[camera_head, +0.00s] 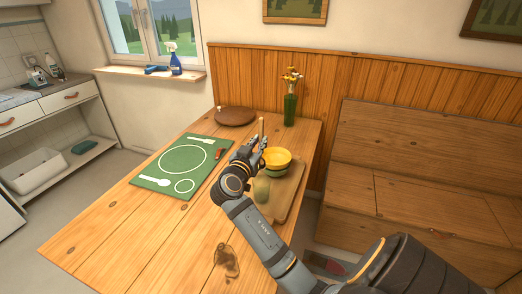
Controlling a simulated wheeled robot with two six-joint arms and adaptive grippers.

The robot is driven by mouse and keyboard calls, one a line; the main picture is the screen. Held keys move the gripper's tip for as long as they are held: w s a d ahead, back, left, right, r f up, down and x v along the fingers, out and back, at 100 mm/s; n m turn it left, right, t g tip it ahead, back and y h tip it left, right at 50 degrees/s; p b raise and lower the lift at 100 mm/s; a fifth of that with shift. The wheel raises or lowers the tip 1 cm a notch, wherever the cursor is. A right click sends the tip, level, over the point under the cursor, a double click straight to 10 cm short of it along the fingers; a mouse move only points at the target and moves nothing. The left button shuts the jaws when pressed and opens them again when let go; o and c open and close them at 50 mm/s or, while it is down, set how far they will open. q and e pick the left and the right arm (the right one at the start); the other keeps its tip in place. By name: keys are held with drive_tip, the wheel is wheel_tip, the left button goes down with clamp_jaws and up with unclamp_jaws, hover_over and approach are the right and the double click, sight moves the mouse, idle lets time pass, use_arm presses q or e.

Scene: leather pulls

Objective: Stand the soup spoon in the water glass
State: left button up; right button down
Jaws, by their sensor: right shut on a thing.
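My right gripper (250,152) is over the far middle part of the wooden table, just left of a stack of yellow and green bowls. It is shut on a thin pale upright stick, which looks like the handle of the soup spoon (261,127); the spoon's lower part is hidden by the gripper. I cannot make out the water glass; it may be hidden behind my right gripper and arm. My left gripper is not in view.
A green placemat (154,179) with white place-setting outlines lies left of my arm, a small red object (219,154) at its right edge. The bowls (277,158) and a green fruit (261,190) are on a board (289,196). Behind stand a brown round object (235,116) and a flower vase (290,109).

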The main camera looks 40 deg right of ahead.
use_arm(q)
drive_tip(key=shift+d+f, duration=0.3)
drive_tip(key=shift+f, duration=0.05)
use_arm(e)
drive_tip(key=shift+w+d+f, duration=0.15)
drive_tip(key=shift+d+f, duration=0.1)
drive_tip(key=shift+f, duration=0.2)
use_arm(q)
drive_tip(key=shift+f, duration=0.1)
use_arm(e)
drive_tip(key=shift+a+f, duration=0.1)
use_arm(q)
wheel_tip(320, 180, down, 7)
drive_tip(key=b, duration=0.6)
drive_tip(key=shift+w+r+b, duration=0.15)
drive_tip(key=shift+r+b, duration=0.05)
drive_tip(key=shift+b, duration=0.2)
use_arm(e)
wheel_tip(320, 180, down, 12)
drive_tip(key=shift+f, duration=0.1)
drive_tip(key=c, duration=1.3)
unclamp_jaws()
drive_tip(key=shift+o, duration=0.2)
